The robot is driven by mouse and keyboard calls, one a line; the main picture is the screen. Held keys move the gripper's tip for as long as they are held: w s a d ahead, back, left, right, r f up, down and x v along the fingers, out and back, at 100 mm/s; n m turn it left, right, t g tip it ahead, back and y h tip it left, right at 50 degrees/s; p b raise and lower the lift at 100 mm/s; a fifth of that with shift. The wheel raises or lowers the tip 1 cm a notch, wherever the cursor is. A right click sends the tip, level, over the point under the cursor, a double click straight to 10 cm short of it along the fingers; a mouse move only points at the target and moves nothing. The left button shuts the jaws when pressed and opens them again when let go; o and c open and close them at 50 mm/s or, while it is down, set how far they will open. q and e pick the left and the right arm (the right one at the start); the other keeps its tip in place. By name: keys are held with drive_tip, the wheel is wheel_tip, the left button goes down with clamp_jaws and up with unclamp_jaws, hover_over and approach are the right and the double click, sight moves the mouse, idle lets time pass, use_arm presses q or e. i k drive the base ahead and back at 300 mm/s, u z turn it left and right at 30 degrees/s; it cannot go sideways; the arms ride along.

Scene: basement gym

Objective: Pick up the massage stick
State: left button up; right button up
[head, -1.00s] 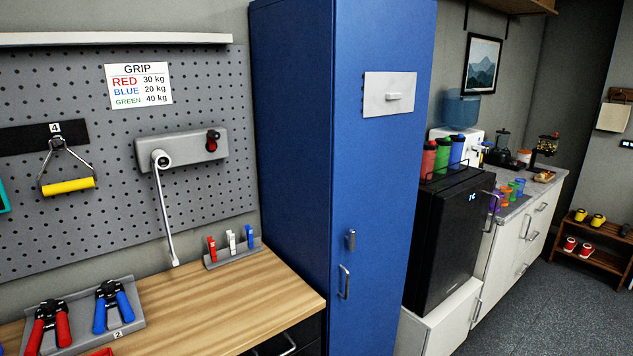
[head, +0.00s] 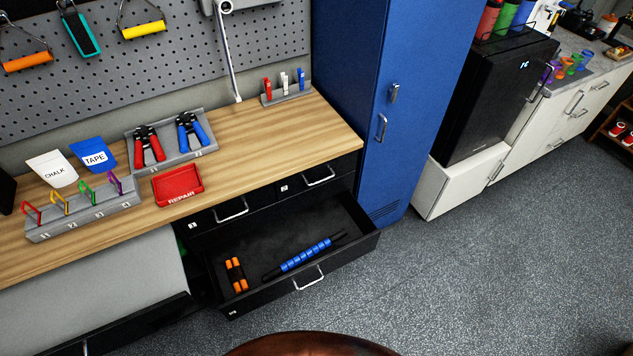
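The massage stick (head: 305,255) is a bar with blue ribbed rollers and black handles. It lies in an open black drawer (head: 361,243) under the wooden workbench, slanting up to the right. A small orange and black item (head: 236,274) lies to its left in the same drawer. The drawer is pulled out and its front has a silver handle (head: 309,279). Neither of my grippers shows in the head view.
The wooden workbench (head: 240,150) holds a red REPAIR tray (head: 178,187), hand grips in a grey holder and chalk and tape pouches. Two shut drawers sit above the open one. A blue locker (head: 420,90) stands right of the bench. Grey floor (head: 470,270) in front is clear.

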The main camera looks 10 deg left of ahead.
sight(303, 256)
drive_tip(key=z, duration=1.25)
drive_tip(key=k, duration=0.35)
drive_tip(key=u, duration=1.45)
